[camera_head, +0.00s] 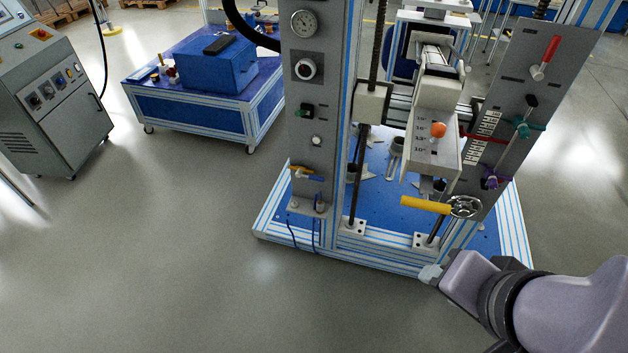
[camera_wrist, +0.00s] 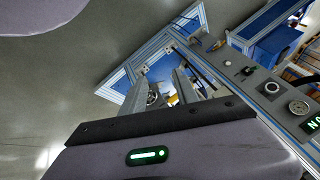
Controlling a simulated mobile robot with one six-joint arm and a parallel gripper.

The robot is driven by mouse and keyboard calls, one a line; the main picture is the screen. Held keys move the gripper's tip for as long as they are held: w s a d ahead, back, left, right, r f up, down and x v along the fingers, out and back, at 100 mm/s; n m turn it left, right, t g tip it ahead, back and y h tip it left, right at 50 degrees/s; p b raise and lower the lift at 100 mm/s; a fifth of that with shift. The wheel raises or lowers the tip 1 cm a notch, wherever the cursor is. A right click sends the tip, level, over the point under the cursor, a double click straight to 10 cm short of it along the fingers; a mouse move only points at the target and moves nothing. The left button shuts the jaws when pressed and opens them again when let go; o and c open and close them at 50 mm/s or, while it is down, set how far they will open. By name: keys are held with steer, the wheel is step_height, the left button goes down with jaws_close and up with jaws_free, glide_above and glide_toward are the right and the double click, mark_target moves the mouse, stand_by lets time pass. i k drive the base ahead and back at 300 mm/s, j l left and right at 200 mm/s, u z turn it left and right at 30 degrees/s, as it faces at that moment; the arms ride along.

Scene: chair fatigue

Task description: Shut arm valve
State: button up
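The test stand has several valve-like controls, and I cannot tell from the labels which is the arm valve. A yellow handle (camera_head: 425,205) points left from a round silver fitting (camera_head: 465,206) low on the stand. On the right panel are a red lever (camera_head: 546,57), a teal handle (camera_head: 522,129) and a purple knob (camera_head: 492,180). An orange knob (camera_head: 438,130) sits on the middle box. My gripper (camera_head: 430,274) is below the yellow handle, apart from it.
The stand's blue base (camera_head: 385,255) edges toward me. A blue cart (camera_head: 205,105) and a grey console (camera_head: 55,100) stand left. The floor in front is clear.

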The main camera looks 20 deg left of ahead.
mark_target(311, 177)
steer(key=j+z, duration=0.15)
steer(key=j, duration=0.5)
steer(key=j+z, duration=0.15)
steer(key=j, duration=0.55)
steer(key=k+j+z, duration=0.15)
steer(key=j, duration=0.5)
steer(key=k+j+z, duration=0.15)
steer(key=j, duration=0.5)
steer(key=i+j, duration=0.25)
steer(key=i, duration=0.3)
